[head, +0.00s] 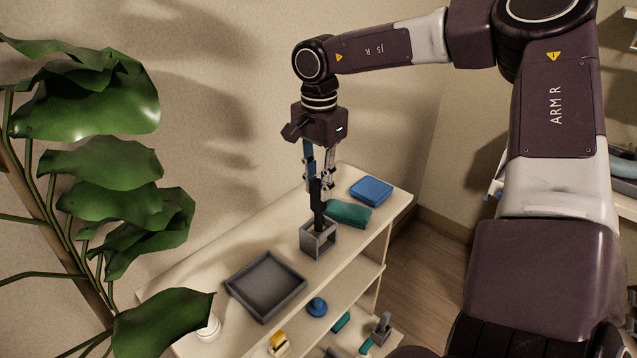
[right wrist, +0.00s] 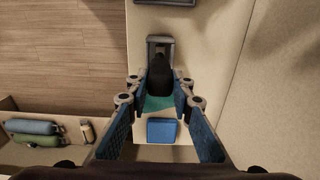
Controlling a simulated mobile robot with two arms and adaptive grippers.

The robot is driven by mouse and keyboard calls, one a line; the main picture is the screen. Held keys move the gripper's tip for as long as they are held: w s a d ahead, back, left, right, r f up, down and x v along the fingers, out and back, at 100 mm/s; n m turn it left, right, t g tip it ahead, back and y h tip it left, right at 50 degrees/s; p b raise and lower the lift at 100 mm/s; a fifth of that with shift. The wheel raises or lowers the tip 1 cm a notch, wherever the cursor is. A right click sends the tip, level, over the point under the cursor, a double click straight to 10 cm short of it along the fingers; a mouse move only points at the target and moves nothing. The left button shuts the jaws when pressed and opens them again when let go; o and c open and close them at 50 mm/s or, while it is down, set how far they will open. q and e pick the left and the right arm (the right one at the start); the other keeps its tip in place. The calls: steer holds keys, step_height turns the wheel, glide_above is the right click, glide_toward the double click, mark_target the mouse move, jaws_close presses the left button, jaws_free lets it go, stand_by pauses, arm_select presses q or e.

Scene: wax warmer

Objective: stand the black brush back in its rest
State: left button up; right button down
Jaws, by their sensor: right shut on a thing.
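The black brush (head: 318,201) is upright in my right gripper (head: 318,188), which is shut on it from above. Its lower end reaches down into the top opening of the grey rest (head: 332,243) on the shelf top; I cannot tell whether it touches the bottom. In the right wrist view, the brush (right wrist: 161,76) lies between the fingers (right wrist: 161,95) and covers part of the rest (right wrist: 159,42). My left gripper is not in view.
A teal folded cloth (head: 347,214) lies close behind the rest, with a blue box (head: 371,190) beyond. A leafy plant (head: 90,105) stands at left.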

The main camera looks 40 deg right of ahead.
steer(key=shift+f, duration=0.15)
steer(key=c, duration=1.6)
jaws_free()
steer(key=shift+r+p, duration=2.55)
steer(key=shift+r, duration=1.5)
steer(key=shift+r, duration=0.1)
step_height(320, 180, up, 12)
steer(key=shift+s+f, duration=0.1)
steer(key=shift+f, duration=0.1)
